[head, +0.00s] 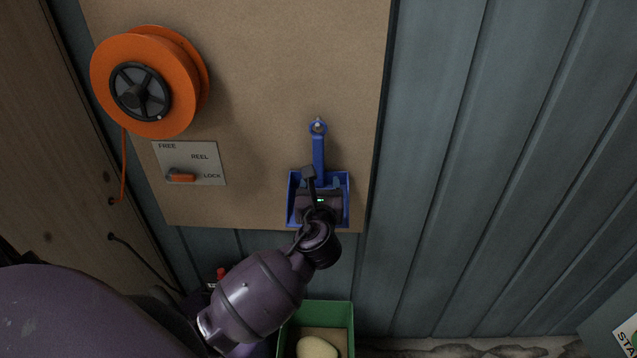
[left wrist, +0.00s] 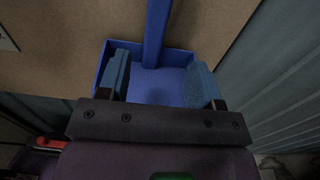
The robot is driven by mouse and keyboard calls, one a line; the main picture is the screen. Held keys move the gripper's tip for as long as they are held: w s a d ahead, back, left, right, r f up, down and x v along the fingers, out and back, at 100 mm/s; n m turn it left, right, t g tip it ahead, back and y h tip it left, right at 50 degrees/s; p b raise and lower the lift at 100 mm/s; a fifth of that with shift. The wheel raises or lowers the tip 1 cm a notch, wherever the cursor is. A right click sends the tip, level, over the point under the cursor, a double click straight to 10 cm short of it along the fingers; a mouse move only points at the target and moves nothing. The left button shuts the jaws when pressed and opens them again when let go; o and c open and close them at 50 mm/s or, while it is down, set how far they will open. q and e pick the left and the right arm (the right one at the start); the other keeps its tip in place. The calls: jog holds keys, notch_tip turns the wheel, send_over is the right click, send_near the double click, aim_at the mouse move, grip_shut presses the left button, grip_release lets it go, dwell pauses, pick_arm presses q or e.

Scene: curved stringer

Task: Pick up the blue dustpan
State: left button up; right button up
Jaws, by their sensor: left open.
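The blue dustpan (head: 318,155) hangs by its handle from a peg on the brown board, its pan at the bottom. It also shows in the left wrist view (left wrist: 155,82), with the handle running up out of the picture. My left gripper (head: 312,180) is in front of the pan and covers part of it. In the left wrist view my left gripper (left wrist: 162,85) is open, its two blue-padded fingers apart with the pan behind and between them. I cannot tell whether the fingers touch the pan. My right gripper is not in view.
An orange reel (head: 185,75) and a lever plate (head: 205,150) are on the brown board (head: 270,60) to the left. A green bin (head: 345,312) with a pale rounded object (head: 316,347) stands below. A corrugated grey-blue wall (head: 450,180) fills the right.

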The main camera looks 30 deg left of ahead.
aim_at(318, 163)
pick_arm(q)
jog(key=x, duration=0.2)
jog(key=shift+w+a, duration=0.2)
jog(key=shift+w, duration=0.1)
jog(key=shift+x, duration=2.65)
jog(key=shift+s+a+r, duration=0.1)
jog(key=shift+a+r, duration=0.05)
jog(key=shift+a, duration=0.05)
grip_shut()
